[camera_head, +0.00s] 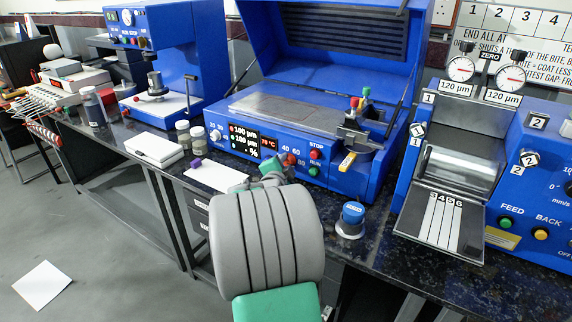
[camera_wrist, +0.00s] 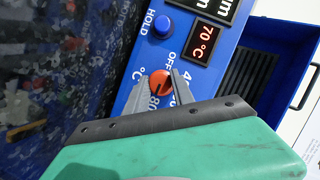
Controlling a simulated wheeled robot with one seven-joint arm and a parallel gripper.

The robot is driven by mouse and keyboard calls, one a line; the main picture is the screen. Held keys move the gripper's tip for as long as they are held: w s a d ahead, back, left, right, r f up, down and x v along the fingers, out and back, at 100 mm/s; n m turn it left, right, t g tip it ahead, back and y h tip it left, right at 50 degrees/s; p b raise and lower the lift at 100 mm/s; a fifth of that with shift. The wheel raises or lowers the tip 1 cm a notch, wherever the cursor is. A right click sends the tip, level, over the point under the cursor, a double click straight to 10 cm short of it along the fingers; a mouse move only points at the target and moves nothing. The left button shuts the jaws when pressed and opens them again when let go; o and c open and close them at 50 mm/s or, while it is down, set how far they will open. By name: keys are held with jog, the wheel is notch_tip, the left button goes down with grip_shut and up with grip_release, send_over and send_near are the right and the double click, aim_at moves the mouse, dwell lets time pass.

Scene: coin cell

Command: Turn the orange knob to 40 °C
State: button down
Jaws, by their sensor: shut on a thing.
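The orange knob (camera_wrist: 160,83) is on the blue front panel of the coating machine, and it shows small in the head view (camera_head: 291,159). My gripper (camera_wrist: 161,90) has one finger on each side of the knob and is shut on it. The labels OFF, 40 and 80 show around the knob, partly covered by the fingers. The knob's exact pointing is hard to read. A small red display (camera_wrist: 204,44) beside it reads 70 °C. In the head view my arm hides much of the gripper.
A blue HOLD button (camera_wrist: 162,25) sits near the knob. Red STOP (camera_head: 316,154) and green RUN (camera_head: 313,171) buttons are to its right in the head view. A white sheet (camera_head: 215,175) lies left of my arm.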

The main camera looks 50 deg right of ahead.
dwell(0.3)
jog(key=shift+n+g, duration=0.7)
jog(key=shift+n, duration=0.5)
jog(key=n+g, duration=0.1)
jog(key=n, duration=0.1)
jog(key=shift+w+n+g+y, duration=0.15)
jog(key=shift+n+g+y, duration=0.15)
jog(key=shift+y, duration=0.1)
jog(key=shift+n+g+p, duration=0.5)
jog(key=shift+n+g, duration=0.4)
jog(key=shift+n, duration=0.3)
jog(key=shift+w+a+r+n+g+p, duration=0.1)
jog(key=shift+n+g+p, duration=0.75)
jog(key=shift+n, duration=0.35)
jog(key=n+g+p, duration=0.2)
jog(key=n, duration=0.1)
jog(key=shift+h, duration=0.4)
jog(key=n+g+h+p, duration=0.1)
jog(key=n+g+p, duration=0.1)
jog(key=n, duration=0.1)
jog(key=shift+n, duration=0.4)
